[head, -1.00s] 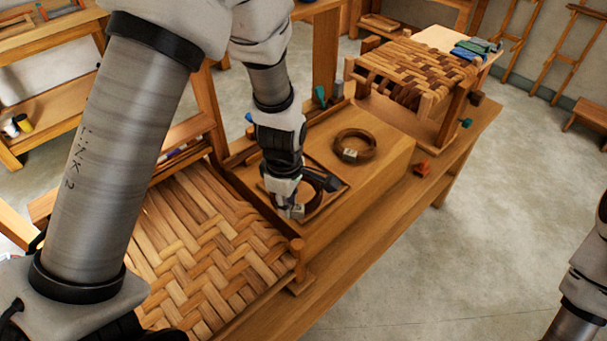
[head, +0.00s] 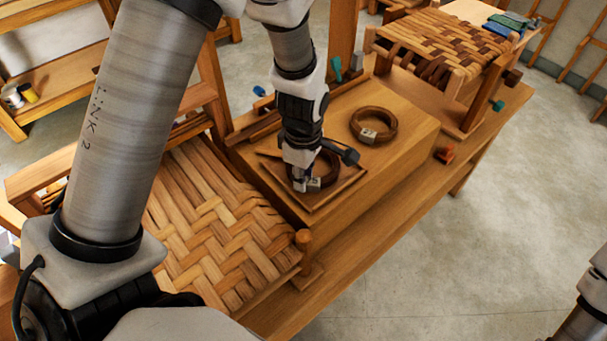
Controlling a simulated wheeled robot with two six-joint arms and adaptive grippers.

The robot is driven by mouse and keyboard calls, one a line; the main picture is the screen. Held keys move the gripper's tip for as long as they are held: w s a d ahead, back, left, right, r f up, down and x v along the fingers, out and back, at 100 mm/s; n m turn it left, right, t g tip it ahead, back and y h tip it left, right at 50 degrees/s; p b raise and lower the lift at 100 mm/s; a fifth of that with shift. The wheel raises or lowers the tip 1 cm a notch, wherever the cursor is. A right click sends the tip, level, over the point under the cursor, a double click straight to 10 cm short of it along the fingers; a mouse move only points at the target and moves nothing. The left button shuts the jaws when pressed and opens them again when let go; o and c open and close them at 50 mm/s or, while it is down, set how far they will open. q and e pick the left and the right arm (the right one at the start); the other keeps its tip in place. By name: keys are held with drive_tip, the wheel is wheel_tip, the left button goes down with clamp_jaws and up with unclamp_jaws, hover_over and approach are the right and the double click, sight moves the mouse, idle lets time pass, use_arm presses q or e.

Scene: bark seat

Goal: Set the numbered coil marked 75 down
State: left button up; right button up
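A dark brown coil (head: 328,168) with a pale tag (head: 314,184) is at the shallow square tray (head: 333,196) on the wooden box top. My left gripper (head: 305,184) points down at this coil's near left side, by the tag, and hides part of it. I cannot tell whether its fingers grip the coil, or whether the coil rests fully on the tray. A second brown coil (head: 390,122) with a pale tag lies flat on the box top, behind and to the right. My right gripper is out of view.
A woven seat (head: 215,235) with a short post (head: 304,240) stands in front on the left. Another woven seat (head: 440,45) is at the back right. A small orange object (head: 444,155) lies on the bench beside the box. The box top around the second coil is mostly clear.

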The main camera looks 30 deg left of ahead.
use_arm(q)
drive_tip(key=shift+w, duration=0.1)
drive_tip(key=shift+r, duration=0.1)
wheel_tip(320, 180, up, 12)
idle(0.4)
